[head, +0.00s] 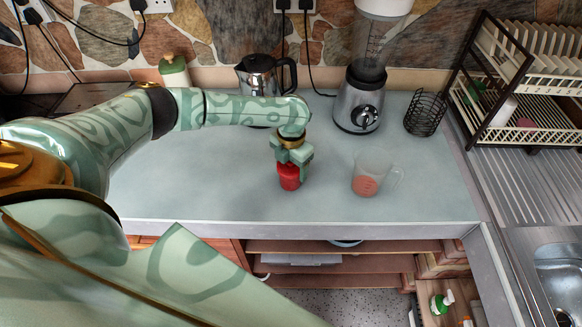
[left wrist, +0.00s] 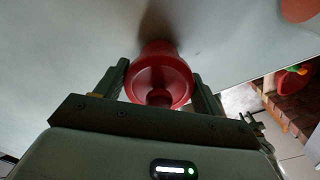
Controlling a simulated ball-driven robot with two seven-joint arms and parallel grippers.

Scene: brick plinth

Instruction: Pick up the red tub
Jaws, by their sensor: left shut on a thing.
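The red tub (head: 289,177) stands near the middle of the pale blue-grey counter, towards its front edge. My left gripper (head: 290,160) comes down over it from above and is shut on its upper part. In the left wrist view the red tub (left wrist: 160,72) sits between the two fingers of the left gripper (left wrist: 161,85), one finger on each side. The tub's base looks to be on or very close to the counter; I cannot tell if there is a gap. The right gripper is not in view.
A measuring jug (head: 369,176) with reddish contents stands just right of the tub. Behind are a kettle (head: 258,75), a blender (head: 362,97) and a black wire basket (head: 425,112). A dish rack (head: 527,80) and sink (head: 560,282) lie right. The counter left of the tub is clear.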

